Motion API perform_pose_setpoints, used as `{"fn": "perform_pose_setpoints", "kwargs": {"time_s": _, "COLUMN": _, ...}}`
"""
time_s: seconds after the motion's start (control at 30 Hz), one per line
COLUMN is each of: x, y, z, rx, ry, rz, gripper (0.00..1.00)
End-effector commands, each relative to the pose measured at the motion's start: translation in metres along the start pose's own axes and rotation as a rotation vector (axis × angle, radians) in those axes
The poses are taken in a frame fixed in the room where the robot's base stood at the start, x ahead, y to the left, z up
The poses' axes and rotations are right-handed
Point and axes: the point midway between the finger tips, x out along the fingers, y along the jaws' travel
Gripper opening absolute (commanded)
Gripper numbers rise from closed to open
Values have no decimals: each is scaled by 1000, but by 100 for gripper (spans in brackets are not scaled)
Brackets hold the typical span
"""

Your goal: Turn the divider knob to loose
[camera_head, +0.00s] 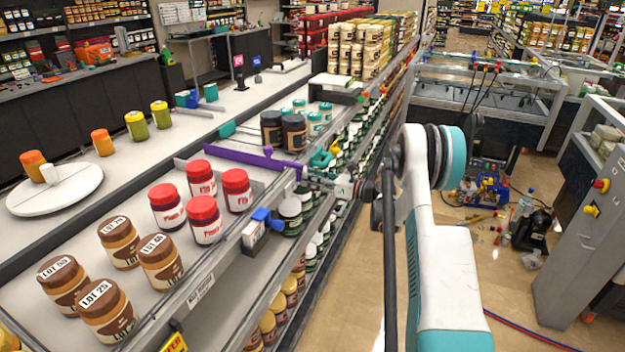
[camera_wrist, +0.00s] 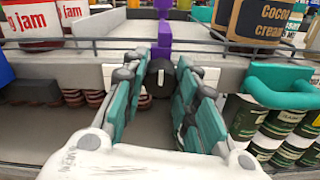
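The divider knob (camera_wrist: 161,78) is a round black knob with a short white upright mark, on the shelf's front edge in the wrist view. It sits at the near end of the purple divider (camera_wrist: 164,34), which also shows in the head view (camera_head: 240,157). My gripper (camera_wrist: 162,84) has its two teal-and-grey fingers apart, one on each side of the knob. The knob shows between the far ends of the fingers; I cannot tell whether they touch it. In the head view my gripper (camera_head: 318,181) is at the shelf edge, and the knob cannot be made out.
Red-lidded jam jars (camera_head: 206,219) stand left of the divider, dark cocoa cream jars (camera_head: 293,132) right of it. A teal handle (camera_wrist: 284,84) is close right of my gripper. A thin rail (camera_wrist: 108,44) runs along the shelf front. Green-labelled jars (camera_wrist: 242,118) fill the shelf below.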

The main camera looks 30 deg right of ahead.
Motion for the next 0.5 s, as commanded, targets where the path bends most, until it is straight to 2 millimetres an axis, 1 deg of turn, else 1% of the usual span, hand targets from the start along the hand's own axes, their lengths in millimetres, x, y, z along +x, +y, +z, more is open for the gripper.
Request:
{"fn": "perform_pose_setpoints", "kwargs": {"time_s": 0.27, "x": 0, "y": 0, "z": 0, "rx": -6, "ry": 0, "rz": 0, "gripper": 3}}
{"fn": "perform_pose_setpoints", "kwargs": {"time_s": 0.5, "x": 0, "y": 0, "z": -1, "rx": -77, "ry": 0, "rz": 0, "gripper": 3}}
